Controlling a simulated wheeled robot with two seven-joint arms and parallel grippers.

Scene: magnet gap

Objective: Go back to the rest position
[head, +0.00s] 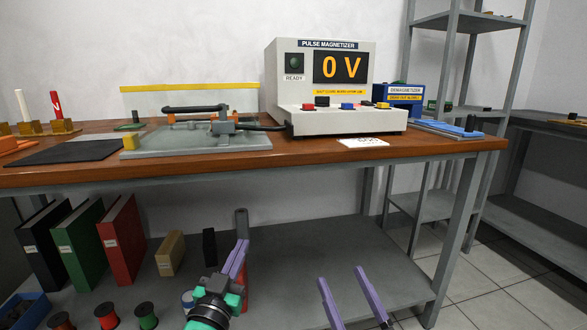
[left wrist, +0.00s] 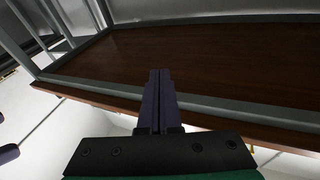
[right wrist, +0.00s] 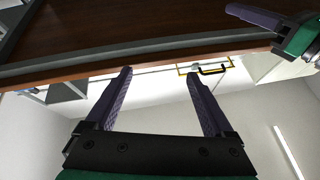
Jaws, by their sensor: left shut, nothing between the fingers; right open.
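My left gripper (head: 238,258) is in the lower middle of the head view, below the tabletop's front edge and in front of the lower shelf. Its purple fingers are together with nothing between them, as the left wrist view (left wrist: 159,75) also shows. My right gripper (head: 340,274) is to the right of it, also below the tabletop. Its two fingers are apart and empty, and the right wrist view (right wrist: 158,78) shows the same. The workbench (head: 400,146) is in front of both grippers; its underside fills much of both wrist views.
On the bench stand a pulse magnetizer (head: 330,122) reading 0 V, a grey fixture with a black handle (head: 200,143) and a blue demagnetizer (head: 400,94). Binders (head: 122,240) and spools (head: 146,316) are on the lower shelf (head: 330,250). The shelf's right part is clear.

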